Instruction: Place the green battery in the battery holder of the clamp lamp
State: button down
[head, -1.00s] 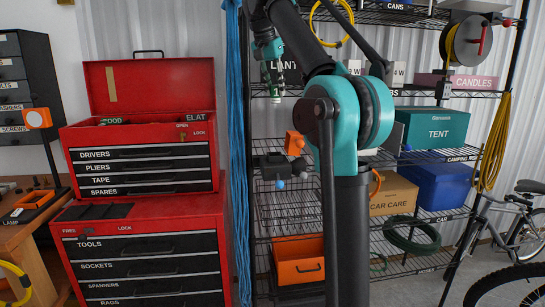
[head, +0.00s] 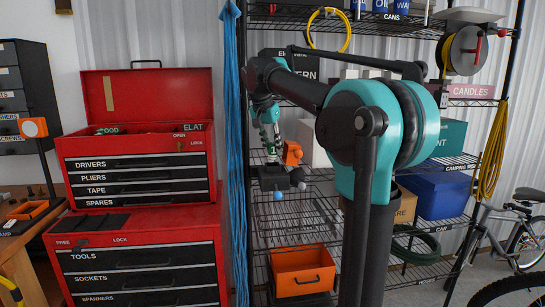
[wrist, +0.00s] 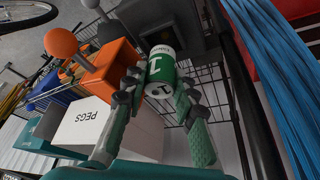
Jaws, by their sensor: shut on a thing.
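My gripper (wrist: 164,92) is shut on the green battery (wrist: 160,66), a green cylinder with a white band and white lettering. Its end faces the wrist camera. In the head view my gripper (head: 271,150) points down, just above a dark block on the wire shelf; the battery is too small to make out there. An orange-headed lamp (head: 33,127) on a dark stalk stands at the far left, apart from my gripper. By it on the bench is a black piece labelled LAMP with an orange part (head: 30,209). I cannot tell which part is the battery holder.
The dark block (head: 273,179) has an orange box (head: 292,153) and a blue ball beside it. A white PEGS box (wrist: 88,128) is close to my gripper in the wrist view. Blue cords (head: 235,150) hang between the shelf and red tool chest (head: 135,165).

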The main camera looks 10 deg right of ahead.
aim_at(272, 159)
jog(key=shift+f, duration=1.95)
jog(key=c, duration=1.2)
grip_release()
jog(key=shift+f, duration=0.1)
jog(key=v, duration=1.2)
